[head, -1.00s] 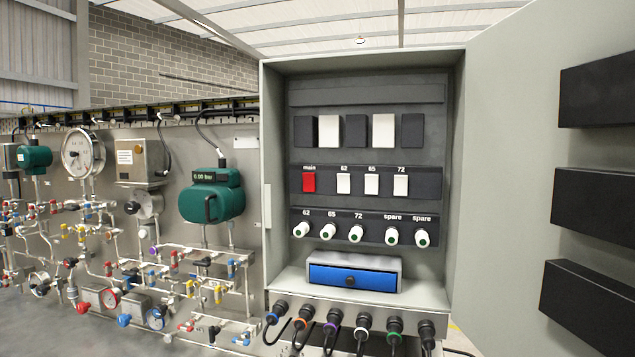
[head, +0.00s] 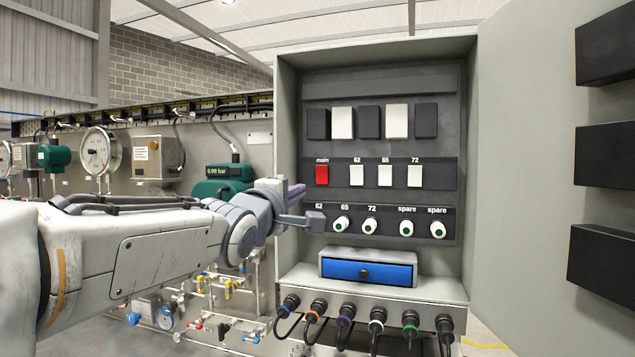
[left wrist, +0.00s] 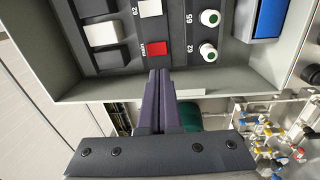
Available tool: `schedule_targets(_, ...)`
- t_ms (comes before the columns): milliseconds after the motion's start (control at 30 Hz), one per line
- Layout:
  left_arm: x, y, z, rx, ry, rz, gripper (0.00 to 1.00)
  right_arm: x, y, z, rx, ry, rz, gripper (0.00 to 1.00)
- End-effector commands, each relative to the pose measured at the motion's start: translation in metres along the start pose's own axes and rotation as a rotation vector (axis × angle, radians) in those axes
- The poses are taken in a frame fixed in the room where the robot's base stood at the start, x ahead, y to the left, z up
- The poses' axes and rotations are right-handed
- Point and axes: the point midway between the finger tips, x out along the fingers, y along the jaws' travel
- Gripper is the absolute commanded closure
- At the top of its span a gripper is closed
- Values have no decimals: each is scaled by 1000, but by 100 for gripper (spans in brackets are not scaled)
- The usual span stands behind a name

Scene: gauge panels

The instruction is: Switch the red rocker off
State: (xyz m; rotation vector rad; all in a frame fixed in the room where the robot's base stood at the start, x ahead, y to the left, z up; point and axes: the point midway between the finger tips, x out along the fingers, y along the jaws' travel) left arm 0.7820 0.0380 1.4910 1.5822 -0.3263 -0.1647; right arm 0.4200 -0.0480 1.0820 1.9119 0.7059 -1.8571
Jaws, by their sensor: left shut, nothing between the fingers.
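The red rocker (head: 321,175), labelled "main", sits at the left end of the middle row in the open grey cabinet (head: 286,130). It also shows in the left wrist view (left wrist: 157,48), just beyond the fingertips. My left gripper (head: 310,205) is in front of the cabinet's left side, below and left of the rocker in the head view. In the left wrist view its purple fingers (left wrist: 158,75) are together and empty, pointing towards the rocker, seemingly apart from it. The gripper hides the knob labelled 62 in the head view. My right gripper is in neither view.
White rockers (head: 357,176) stand right of the red one. Knobs (head: 370,226) line the row below. A blue drawer (head: 367,272) and cable plugs (head: 377,314) are lower down. The open cabinet door (head: 530,190) bounds the right side. Pipework and gauges (head: 98,150) stand at left.

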Motion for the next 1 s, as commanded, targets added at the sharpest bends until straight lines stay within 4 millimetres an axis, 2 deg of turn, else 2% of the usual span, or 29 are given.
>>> schedule_targets(133,2,13,-5,-42,2,47,100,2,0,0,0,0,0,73)
schedule_targets(400,2,13,-4,-43,1,45,100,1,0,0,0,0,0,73)
schedule_targets(533,9,14,-4,-43,1,43,100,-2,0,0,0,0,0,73)
schedule_targets(667,29,15,-4,-44,0,41,100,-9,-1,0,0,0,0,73)
schedule_targets(1000,102,20,-4,-43,0,40,100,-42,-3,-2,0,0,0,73)
